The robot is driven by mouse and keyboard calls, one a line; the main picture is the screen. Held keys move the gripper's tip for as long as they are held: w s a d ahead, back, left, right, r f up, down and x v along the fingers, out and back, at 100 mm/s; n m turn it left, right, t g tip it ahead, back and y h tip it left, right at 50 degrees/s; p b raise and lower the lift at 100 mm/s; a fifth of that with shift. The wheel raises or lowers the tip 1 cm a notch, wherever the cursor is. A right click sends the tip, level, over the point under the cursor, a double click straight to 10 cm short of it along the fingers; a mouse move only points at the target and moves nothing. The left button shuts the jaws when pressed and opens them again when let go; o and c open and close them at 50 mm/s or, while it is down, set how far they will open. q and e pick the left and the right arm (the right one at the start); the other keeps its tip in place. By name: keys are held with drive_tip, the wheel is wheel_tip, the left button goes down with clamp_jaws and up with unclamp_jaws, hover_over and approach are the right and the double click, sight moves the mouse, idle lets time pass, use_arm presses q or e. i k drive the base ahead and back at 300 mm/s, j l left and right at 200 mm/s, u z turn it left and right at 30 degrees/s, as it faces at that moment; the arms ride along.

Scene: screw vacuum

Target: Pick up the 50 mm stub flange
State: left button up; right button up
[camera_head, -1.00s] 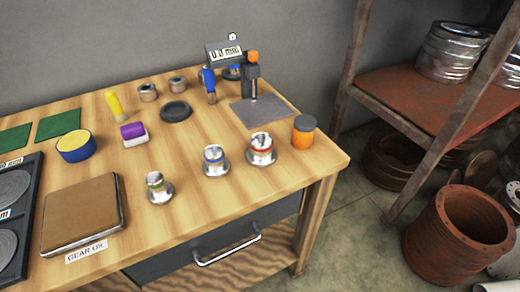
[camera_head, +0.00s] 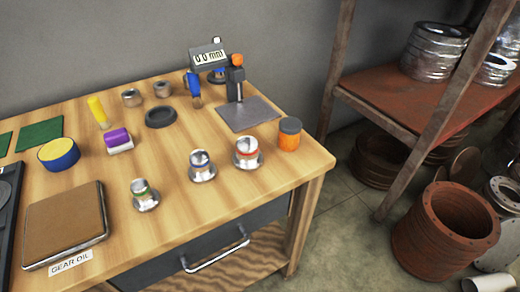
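Three silver stub flanges with round bases stand upright on the wooden workbench (camera_head: 95,165) in the head view. The green-banded flange (camera_head: 144,195) is nearest the front left. The blue-banded flange (camera_head: 202,167) stands in the middle, and the red-banded flange (camera_head: 247,153) is at the right. The red-banded one looks a little larger than the green-banded one. No size marking is readable on them, so I cannot tell which is 50 mm. Neither of my grippers is in view.
A gauge stand (camera_head: 237,110) reading about 0.0 mm stands behind the flanges. An orange jar (camera_head: 289,135) is right of them. A brown-topped box (camera_head: 65,222) and the GEAR OIL label lie left. A rusty shelf (camera_head: 400,105) and rusty flanged pipe (camera_head: 440,235) are right.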

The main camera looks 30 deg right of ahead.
sight(248, 157)
drive_tip(key=i+z, duration=0.1)
drive_tip(key=z, duration=0.3)
drive_tip(key=i+z, duration=0.1)
drive_tip(key=z, duration=0.25)
drive_tip(key=i+z, duration=0.1)
drive_tip(key=z, duration=0.7)
drive_tip(key=i+j, duration=0.05)
